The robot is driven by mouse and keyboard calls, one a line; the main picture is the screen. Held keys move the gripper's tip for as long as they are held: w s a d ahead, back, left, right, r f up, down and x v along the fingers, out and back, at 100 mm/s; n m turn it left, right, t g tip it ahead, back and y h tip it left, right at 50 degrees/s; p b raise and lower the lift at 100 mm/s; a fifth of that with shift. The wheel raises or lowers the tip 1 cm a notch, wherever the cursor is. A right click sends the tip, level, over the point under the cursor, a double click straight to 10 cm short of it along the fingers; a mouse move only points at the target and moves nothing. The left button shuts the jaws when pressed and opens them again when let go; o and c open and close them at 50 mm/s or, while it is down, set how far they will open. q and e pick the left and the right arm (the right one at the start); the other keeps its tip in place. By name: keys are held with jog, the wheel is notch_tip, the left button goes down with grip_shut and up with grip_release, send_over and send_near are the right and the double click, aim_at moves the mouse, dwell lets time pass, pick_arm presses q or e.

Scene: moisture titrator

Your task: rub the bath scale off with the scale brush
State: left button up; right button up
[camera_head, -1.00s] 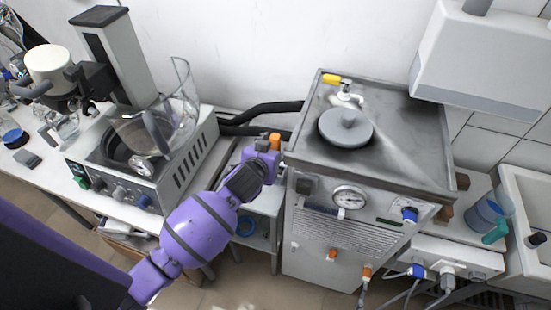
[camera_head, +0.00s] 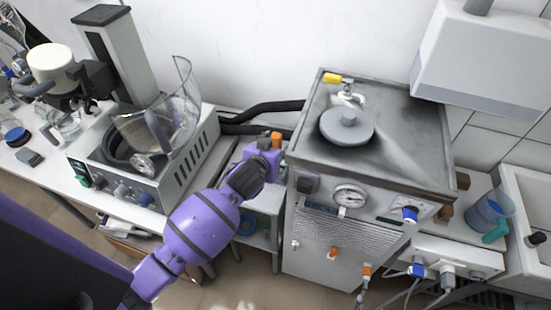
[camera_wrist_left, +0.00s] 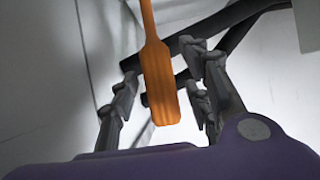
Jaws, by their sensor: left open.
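An orange handle with a flat, broad end, likely the scale brush (camera_wrist_left: 161,85), stands between the fingers of my left gripper (camera_wrist_left: 160,88) in the left wrist view. The fingers are apart on both sides of it, with a gap showing. In the head view my left gripper (camera_head: 262,152) is beside the left edge of the grey-topped cabinet, and a small orange piece (camera_head: 277,139) shows at its tip. The brush's bristles are hidden. The likely bath (camera_head: 130,150) is the round dark basin in the grey unit at left, behind a clear shield. I cannot make out scale on it. My right gripper is not in view.
The cabinet (camera_head: 300,145) with a round lid and yellow-handled tap stands to the right of my gripper. Black hoses (camera_head: 260,112) run behind it. The clear shield (camera_head: 183,100) rises over the basin. A blue beaker (camera_head: 485,212) and a sink are at the far right.

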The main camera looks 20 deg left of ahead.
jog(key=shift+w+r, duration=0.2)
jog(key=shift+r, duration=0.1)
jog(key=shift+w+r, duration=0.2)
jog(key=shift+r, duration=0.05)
pick_arm(q)
jog(key=shift+c, duration=0.4)
grip_shut()
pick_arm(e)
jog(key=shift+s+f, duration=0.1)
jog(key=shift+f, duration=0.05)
pick_arm(q)
jog(key=shift+r+p, duration=0.35)
jog(key=shift+r, duration=0.7)
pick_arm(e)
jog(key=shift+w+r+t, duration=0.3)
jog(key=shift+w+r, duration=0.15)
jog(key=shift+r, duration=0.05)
pick_arm(q)
jog(key=shift+r, duration=0.1)
